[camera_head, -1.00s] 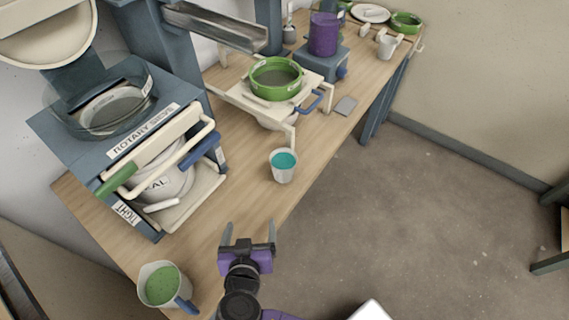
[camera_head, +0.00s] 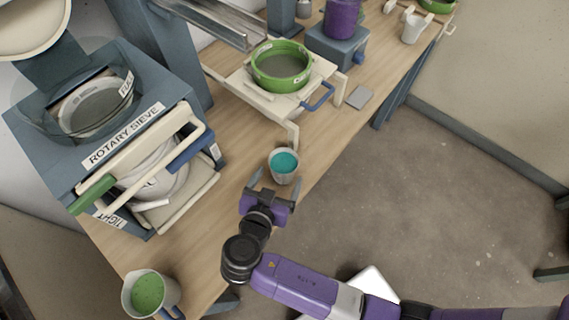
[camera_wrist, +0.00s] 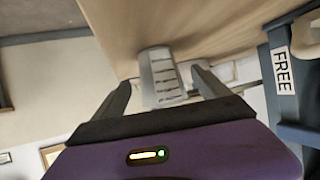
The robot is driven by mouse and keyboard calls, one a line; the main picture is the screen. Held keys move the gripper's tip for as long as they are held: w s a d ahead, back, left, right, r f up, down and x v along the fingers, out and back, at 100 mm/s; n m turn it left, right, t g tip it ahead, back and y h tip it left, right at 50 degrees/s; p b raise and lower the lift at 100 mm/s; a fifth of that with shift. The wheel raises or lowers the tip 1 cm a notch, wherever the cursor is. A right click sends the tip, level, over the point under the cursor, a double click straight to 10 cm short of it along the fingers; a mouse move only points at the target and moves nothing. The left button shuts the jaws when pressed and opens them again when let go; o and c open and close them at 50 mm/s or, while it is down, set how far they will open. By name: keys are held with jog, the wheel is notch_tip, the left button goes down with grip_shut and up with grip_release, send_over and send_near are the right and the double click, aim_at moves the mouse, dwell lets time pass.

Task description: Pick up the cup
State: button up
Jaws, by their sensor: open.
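The cup (camera_head: 284,167) is small and pale, with teal liquid inside. It stands upright on the wooden bench (camera_head: 233,196) near its front edge. In the wrist view the cup (camera_wrist: 161,75) shows grey side markings and lies between the tips of my two fingers. My gripper (camera_head: 271,180) is open, with a finger toward each side of the cup. In the wrist view my gripper (camera_wrist: 163,86) shows a gap on both sides of the cup, so it does not appear to touch it.
A rotary sieve machine (camera_head: 130,135) stands on the left. A green-rimmed sieve (camera_head: 281,66) sits on a cream stand (camera_head: 237,84) behind the cup. A jug of green liquid (camera_head: 150,293) is at the front left. A grey flat piece (camera_head: 359,97) lies right of the stand.

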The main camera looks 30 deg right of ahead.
aim_at(287, 163)
jog(key=p+x, duration=0.1)
jog(key=x, duration=0.4)
jog(key=shift+s+d+f+p, duration=0.1)
jog(key=shift+d+f+p, duration=0.05)
jog(key=shift+p, duration=0.15)
jog(key=c, duration=1.9)
jog(key=shift+r, duration=0.2)
notch_tip(287, 163, up, 19)
jog(key=b, duration=0.1)
jog(key=shift+r, duration=0.2)
